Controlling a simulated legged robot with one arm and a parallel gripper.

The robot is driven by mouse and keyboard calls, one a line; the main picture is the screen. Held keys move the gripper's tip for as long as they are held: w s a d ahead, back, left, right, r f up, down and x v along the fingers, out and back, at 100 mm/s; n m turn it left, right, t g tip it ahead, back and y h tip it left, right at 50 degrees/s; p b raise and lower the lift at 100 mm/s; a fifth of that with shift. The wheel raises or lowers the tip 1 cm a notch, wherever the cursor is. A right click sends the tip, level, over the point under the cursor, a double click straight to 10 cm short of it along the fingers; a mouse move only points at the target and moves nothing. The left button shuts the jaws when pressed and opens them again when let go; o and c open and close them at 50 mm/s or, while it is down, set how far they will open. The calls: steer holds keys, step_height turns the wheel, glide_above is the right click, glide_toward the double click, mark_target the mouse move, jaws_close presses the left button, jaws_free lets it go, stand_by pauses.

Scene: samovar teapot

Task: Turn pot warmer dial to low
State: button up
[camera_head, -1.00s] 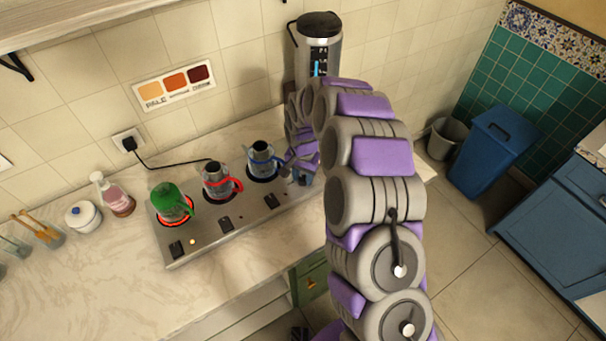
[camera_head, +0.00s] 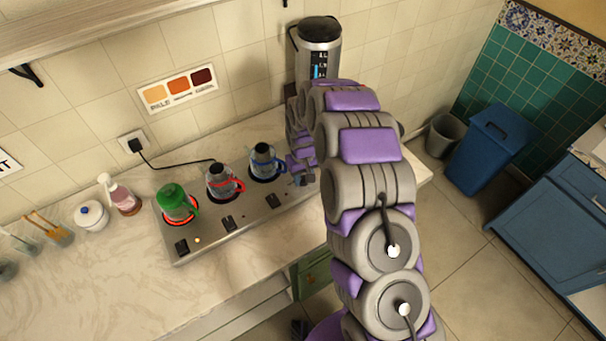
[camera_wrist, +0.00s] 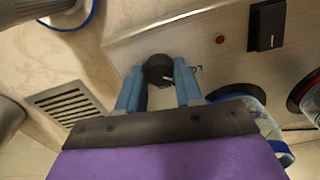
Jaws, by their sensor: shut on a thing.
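The silver pot warmer (camera_head: 240,224) lies on the counter with three pots in a row: green (camera_head: 174,201), red-trimmed (camera_head: 223,182) and blue-trimmed (camera_head: 264,161). In the wrist view, the black dial (camera_wrist: 158,69) sits at the end of the warmer panel (camera_wrist: 190,45). My gripper (camera_wrist: 160,80) has its two blue fingers closed on the dial, one on each side. A small mark shows beside the dial, too small to read. In the head view my gripper (camera_head: 303,179) is at the warmer's right end; the dial is hard to make out there.
A black switch (camera_wrist: 267,25) and a red indicator (camera_wrist: 220,39) are on the panel. The ring under the green pot glows red. The samovar (camera_head: 318,50) stands behind my arm. A soap bottle (camera_head: 122,195) and white jar (camera_head: 91,215) stand left; the front counter is clear.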

mark_target(302, 178)
steer(key=shift+n, duration=0.7)
steer(key=o, duration=1)
steer(key=shift+r, duration=0.1)
step_height(302, 178, up, 17)
steer(key=shift+w+a+r+p, duration=0.1)
steer(key=shift+p, duration=0.85)
